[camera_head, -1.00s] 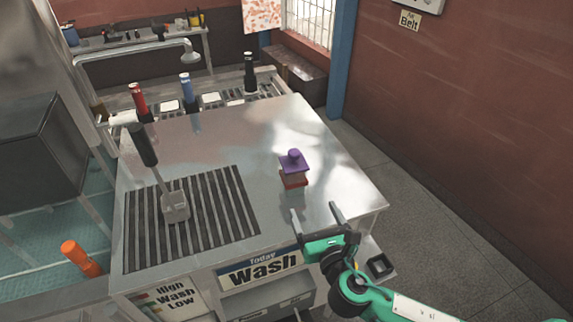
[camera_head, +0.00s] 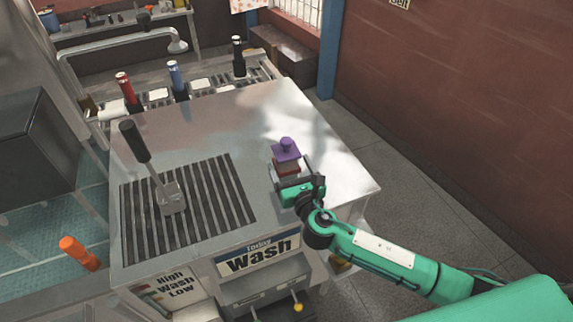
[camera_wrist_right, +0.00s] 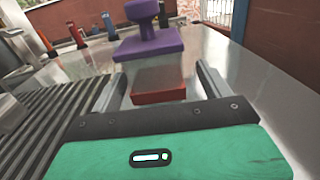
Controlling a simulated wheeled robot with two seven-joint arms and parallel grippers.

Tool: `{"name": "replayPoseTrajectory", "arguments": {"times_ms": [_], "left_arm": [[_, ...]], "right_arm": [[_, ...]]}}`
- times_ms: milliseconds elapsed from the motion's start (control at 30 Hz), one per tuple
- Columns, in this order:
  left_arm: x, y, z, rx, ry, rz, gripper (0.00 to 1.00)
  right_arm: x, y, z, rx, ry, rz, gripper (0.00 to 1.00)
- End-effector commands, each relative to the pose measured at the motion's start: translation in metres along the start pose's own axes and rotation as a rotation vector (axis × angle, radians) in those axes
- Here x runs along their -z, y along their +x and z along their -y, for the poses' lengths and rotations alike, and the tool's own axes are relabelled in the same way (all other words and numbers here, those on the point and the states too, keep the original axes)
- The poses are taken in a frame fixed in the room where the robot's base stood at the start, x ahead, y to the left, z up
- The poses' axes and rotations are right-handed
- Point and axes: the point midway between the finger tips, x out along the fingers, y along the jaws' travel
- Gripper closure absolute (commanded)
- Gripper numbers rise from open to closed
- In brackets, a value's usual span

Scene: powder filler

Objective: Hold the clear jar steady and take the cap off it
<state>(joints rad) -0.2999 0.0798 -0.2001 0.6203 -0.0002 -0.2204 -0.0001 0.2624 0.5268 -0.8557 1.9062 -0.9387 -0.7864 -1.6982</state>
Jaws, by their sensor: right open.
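The jar stands upright on the metal worktop, with a square purple cap (camera_head: 286,148) that has a round knob on top. Below the cap I see a dark red block-like part (camera_head: 289,167), perhaps the jar's contents; the clear walls are hard to make out. In the right wrist view the purple cap (camera_wrist_right: 148,44) is above and beyond the red part (camera_wrist_right: 158,85). My right gripper (camera_head: 290,170) is open, with one finger on each side of the jar below the cap. I cannot tell whether the fingers touch it. My left gripper is out of view.
The metal worktop (camera_head: 230,130) is clear around the jar. A slotted drain grate (camera_head: 215,205) with a black-handled tool (camera_head: 150,165) is to the left. A "Wash" sign (camera_head: 257,254) is at the front.

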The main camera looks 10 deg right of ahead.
Motion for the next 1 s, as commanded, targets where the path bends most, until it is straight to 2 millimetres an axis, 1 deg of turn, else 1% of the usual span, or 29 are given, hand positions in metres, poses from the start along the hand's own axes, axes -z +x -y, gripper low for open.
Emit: {"name": "replayPoseTrajectory", "arguments": {"times_ms": [33, 100, 300, 400, 600, 867, 1000], "left_arm": [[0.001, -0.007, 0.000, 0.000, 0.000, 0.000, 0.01], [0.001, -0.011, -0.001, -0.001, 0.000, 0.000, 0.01], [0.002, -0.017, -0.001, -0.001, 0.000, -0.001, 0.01], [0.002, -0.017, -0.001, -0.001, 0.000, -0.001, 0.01], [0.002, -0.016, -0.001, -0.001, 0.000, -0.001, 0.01], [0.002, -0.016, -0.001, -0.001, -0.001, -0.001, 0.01], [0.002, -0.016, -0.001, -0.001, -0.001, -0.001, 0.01]], "right_arm": [[-0.004, 0.007, -0.002, 0.000, 0.001, 0.001, 0.20], [-0.004, 0.017, -0.004, 0.000, 0.000, 0.001, 0.20], [-0.001, 0.038, -0.004, -0.001, 0.000, 0.000, 0.20], [0.001, 0.041, -0.004, -0.001, 0.000, -0.001, 0.20], [0.001, 0.042, -0.004, -0.001, 0.000, -0.001, 0.20], [0.001, 0.041, -0.004, -0.001, 0.001, -0.001, 0.71], [0.000, 0.041, -0.004, -0.001, 0.001, 0.000, 0.71]]}}
